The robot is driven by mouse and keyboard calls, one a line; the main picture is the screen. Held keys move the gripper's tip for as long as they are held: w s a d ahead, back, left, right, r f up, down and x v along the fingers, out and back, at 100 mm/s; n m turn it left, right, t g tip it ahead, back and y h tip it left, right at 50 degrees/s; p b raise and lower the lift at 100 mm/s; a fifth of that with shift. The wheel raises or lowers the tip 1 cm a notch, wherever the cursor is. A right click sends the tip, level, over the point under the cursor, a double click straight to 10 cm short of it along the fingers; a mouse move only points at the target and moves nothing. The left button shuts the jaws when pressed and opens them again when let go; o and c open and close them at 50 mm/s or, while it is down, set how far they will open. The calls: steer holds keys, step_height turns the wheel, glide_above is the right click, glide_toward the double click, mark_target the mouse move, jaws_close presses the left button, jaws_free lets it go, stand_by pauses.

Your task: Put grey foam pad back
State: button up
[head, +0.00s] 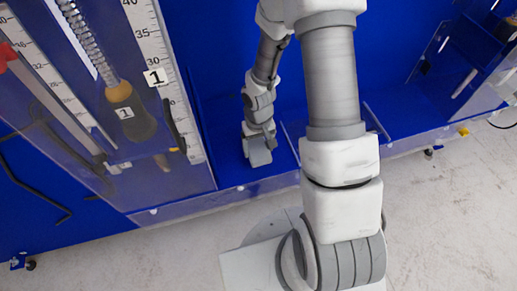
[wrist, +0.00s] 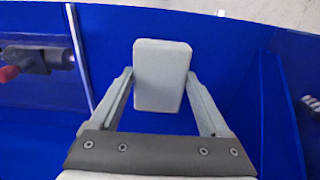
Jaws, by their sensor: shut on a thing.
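The grey foam pad (wrist: 162,62) is a light grey block with rounded corners, seen in the wrist view. My gripper (wrist: 160,77) is shut on it, with one finger against its left side and one against its right. The pad's far end sticks out past the fingertips. In the head view my gripper (head: 258,150) is low over the blue base, between the clear panels. There I cannot clearly tell the pad from the gripper. Whether the pad touches the blue surface cannot be told.
A clear panel with measuring scales (head: 160,75) and a spring device with a dark knob (head: 130,110) stand left of my gripper. A red-tipped part (wrist: 10,73) is at left in the wrist view. Blue walls (wrist: 290,90) surround the pad. Open blue floor (head: 405,120) lies right.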

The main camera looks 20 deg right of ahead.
steer(key=shift+f, duration=0.55)
steer(key=o, duration=1)
steer(key=shift+o, duration=0.2)
